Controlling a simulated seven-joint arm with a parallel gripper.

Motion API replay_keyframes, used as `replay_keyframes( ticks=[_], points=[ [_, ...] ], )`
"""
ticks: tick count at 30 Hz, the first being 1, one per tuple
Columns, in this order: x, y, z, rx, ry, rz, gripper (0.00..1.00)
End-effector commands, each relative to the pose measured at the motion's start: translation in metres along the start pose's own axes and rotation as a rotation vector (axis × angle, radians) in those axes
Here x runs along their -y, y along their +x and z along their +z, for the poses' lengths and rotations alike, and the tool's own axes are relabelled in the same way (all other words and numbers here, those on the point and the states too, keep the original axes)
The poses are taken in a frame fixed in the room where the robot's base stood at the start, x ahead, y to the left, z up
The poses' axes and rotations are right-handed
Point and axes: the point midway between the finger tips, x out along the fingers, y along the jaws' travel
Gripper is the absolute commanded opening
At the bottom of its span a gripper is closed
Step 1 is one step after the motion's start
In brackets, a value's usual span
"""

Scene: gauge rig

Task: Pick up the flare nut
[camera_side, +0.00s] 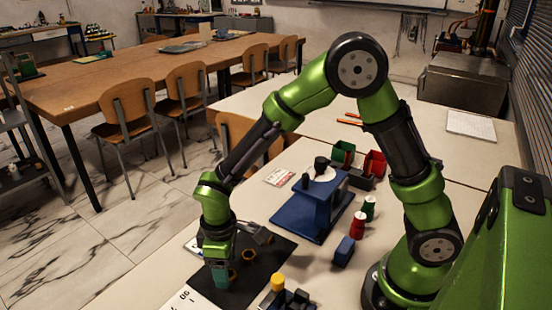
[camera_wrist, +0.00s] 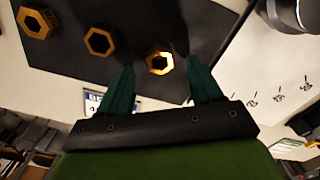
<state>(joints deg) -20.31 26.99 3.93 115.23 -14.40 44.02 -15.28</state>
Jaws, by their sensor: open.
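Three brass hexagonal nuts lie on a black mat (camera_side: 262,272), which also shows in the wrist view (camera_wrist: 230,40). In the wrist view there is a left nut (camera_wrist: 35,22), a middle nut (camera_wrist: 100,41) and a right nut (camera_wrist: 160,62). I cannot tell which one is the flare nut by shape. My gripper (camera_wrist: 161,66) is open, and the right nut appears in the gap between its teal fingertips. In the side view my gripper (camera_side: 220,276) points down over the mat's left part, with a nut (camera_side: 248,254) to its right.
A blue stand (camera_side: 318,205) with a white dial is behind the mat. A dark fixture with a yellow knob (camera_side: 278,281) is at the front.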

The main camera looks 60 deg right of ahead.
Motion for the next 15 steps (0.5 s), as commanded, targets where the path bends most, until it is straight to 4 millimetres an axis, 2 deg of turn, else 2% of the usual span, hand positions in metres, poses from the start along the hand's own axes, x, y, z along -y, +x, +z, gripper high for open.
replay_keyframes(
  ticks=[4, 11, 15],
  points=[
    [0.0011, 0.015, 0.0002, 0.001, 0.0, -0.001, 0.65],
    [0.001, 0.0162, -0.0002, -0.001, 0.0, -0.001, 0.65],
    [0.001, 0.0161, -0.0002, -0.001, 0.0, -0.001, 0.47]
  ],
)
